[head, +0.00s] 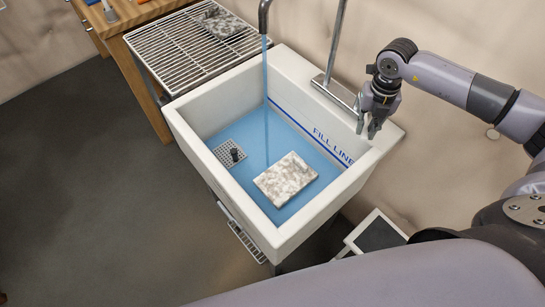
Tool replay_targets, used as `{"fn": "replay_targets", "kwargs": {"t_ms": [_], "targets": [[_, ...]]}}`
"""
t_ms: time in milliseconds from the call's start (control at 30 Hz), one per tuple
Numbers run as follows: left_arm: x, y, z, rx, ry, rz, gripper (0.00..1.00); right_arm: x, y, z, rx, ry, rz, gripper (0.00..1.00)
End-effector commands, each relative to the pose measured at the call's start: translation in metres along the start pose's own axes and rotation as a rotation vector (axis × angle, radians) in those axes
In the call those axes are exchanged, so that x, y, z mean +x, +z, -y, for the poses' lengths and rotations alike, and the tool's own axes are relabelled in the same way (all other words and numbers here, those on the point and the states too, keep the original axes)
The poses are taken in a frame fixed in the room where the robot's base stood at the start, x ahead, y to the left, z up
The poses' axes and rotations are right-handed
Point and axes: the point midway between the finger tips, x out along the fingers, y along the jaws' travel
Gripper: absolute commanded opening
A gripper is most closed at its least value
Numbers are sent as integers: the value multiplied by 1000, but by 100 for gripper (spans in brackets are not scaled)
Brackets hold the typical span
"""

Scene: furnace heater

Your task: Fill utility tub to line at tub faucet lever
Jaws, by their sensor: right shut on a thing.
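The white utility tub (185,125) stands in the middle of the view with blue water (250,160) in it. A blue stream (266,75) runs from the faucet spout (264,12) into the water. The blue FILL LINE mark (333,146) is on the tub's right inner wall. The water's edge lies close to the line; I cannot tell the exact gap. My right gripper (374,132) is at the tub's right back corner, shut on the end of the chrome faucet lever (340,97). Its fingers partly hide that end. My left gripper is out of view.
A grey-white mottled block (286,179) is in the tub near a drain grate with a dark plug (233,154). A wire rack (185,45) with another mottled piece and a wooden table (140,75) stand at the left.

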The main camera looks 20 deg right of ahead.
Motion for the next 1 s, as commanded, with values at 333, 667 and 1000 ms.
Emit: {"fn": "replay_targets", "kwargs": {"t_ms": [333,667,1000], "targets": [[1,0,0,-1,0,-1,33,-1,2,3,-12,0,7,0],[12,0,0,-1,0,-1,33,-1,4,25,-165,0,6,0],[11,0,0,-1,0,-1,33,-2,4,24,-161,0,6,0]]}}
